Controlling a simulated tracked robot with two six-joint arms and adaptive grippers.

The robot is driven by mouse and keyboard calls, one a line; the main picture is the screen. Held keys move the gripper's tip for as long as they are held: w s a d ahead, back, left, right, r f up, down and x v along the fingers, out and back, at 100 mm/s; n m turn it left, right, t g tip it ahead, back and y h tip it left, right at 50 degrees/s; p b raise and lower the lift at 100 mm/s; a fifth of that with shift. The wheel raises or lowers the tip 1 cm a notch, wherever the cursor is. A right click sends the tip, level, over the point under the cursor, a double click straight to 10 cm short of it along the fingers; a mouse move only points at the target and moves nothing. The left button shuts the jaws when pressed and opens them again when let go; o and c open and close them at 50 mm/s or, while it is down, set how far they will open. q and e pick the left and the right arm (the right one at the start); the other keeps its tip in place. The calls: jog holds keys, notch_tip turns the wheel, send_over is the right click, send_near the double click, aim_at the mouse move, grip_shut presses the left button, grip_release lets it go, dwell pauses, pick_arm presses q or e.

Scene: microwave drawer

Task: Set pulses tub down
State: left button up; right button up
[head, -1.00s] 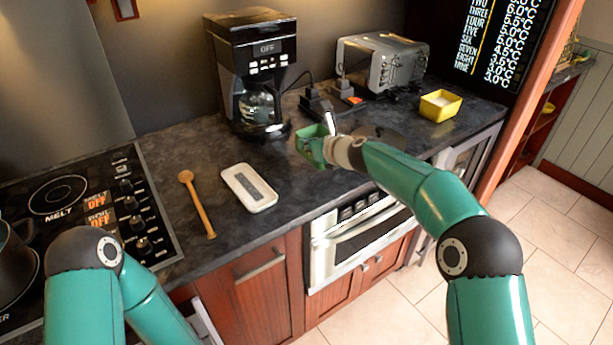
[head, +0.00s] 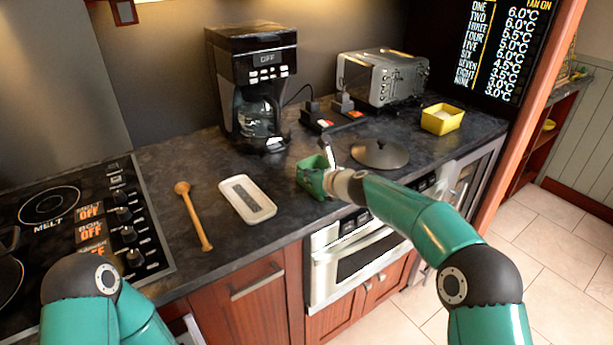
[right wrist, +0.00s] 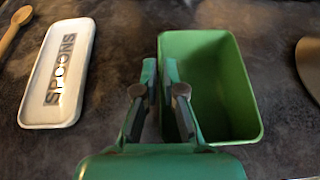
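A green open tub (head: 312,182), unlabelled on the sides I see, is at the front of the dark counter, above the oven. It looks upright and empty; I cannot tell whether its base touches the counter. In the right wrist view the tub (right wrist: 225,85) has its left wall between the fingers of my right gripper (right wrist: 160,95). The right gripper (head: 328,165) is shut on that wall, one finger inside and one outside. My left arm shows at the lower left, but its gripper is out of view.
A white SPOONS rest (head: 248,199) and wooden spoon (head: 194,216) lie to the left. A round dark lid (head: 380,153) lies right of the tub. Behind are a coffee maker (head: 252,85), sockets (head: 333,115), a toaster (head: 383,77) and a yellow tub (head: 442,118).

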jog(key=o, duration=0.3)
jog(key=shift+r, duration=0.1)
